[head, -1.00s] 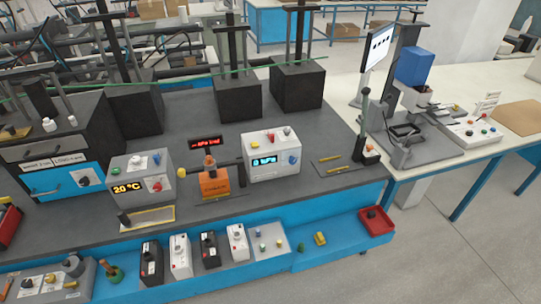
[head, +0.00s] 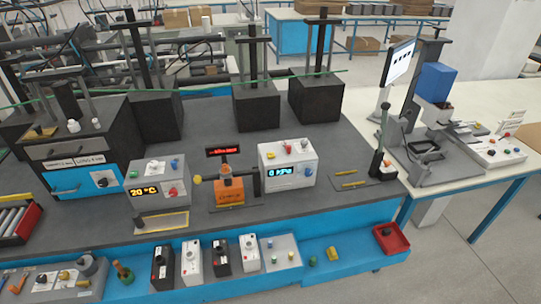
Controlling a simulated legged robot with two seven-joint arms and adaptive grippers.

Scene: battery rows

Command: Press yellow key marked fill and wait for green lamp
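I cannot read a "fill" mark on any key. A light panel (head: 280,252) with several small coloured knobs lies on the blue front ledge, right of the small black and white boxes. A yellow knob (head: 331,253) stands on the ledge beside it. A grey control box (head: 52,284) with yellow parts is at the bottom left. Another control panel (head: 490,152) with coloured buttons and a small sign is on the right table. I cannot make out a lit green lamp. Neither of my grippers is in view.
A white box (head: 288,160) reads 0 kPa and a grey box (head: 157,188) reads 20 °C. An orange device (head: 230,190) stands between them. A red bin (head: 391,238) sits at the ledge's right end.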

